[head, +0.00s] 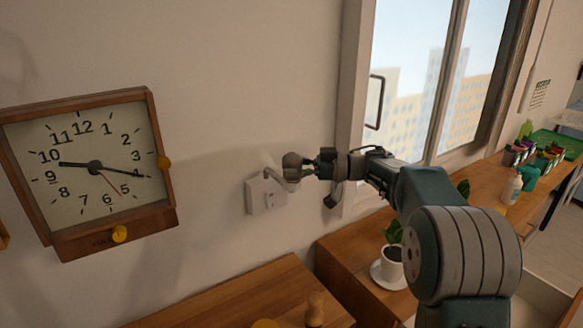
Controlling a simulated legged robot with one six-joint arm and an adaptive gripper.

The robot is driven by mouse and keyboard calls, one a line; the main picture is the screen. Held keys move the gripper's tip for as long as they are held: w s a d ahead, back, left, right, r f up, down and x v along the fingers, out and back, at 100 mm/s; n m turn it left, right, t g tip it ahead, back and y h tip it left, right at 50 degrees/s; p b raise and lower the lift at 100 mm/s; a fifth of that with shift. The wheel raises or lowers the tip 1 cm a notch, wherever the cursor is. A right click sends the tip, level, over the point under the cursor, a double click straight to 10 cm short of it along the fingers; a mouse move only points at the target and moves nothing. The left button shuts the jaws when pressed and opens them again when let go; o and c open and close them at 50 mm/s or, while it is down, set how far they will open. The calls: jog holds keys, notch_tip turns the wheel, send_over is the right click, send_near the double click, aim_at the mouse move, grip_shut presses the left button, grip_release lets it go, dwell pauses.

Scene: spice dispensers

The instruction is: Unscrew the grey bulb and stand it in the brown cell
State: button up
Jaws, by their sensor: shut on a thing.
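A round grey bulb (291,160) shows at a small lamp bracket on a pale wall plate (265,194). My gripper (303,170) reaches in from the right and is shut on the bulb, with its fingers at the bulb's right side. The bulb's base and the bracket's socket are partly hidden, so I cannot tell whether the thread is still engaged. I cannot make out a brown cell in this view.
A wooden clock (95,168) hangs left of the plate. A white cup with a plant (392,262) stands on the wooden counter below my arm. Small coloured containers (540,155) and a white bottle (512,188) stand far right. A window handle (376,102) juts out above.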

jog(key=shift+n+g+h, duration=0.4)
jog(key=shift+n+g, duration=1.3)
jog(key=shift+g, duration=0.9)
jog(key=o, duration=1)
jog(key=m+t, duration=0.3)
jog(key=t, duration=0.2)
jog(key=m+t, duration=0.3)
jog(key=t, duration=0.2)
jog(key=shift+r, duration=0.1)
jog(key=m+t, duration=0.1)
jog(key=t, duration=0.1)
jog(key=m+t+h, duration=0.1)
jog(key=m+t, duration=0.1)
jog(key=shift+w+m+t+h, duration=0.1)
jog(key=shift+m+t+h, duration=0.2)
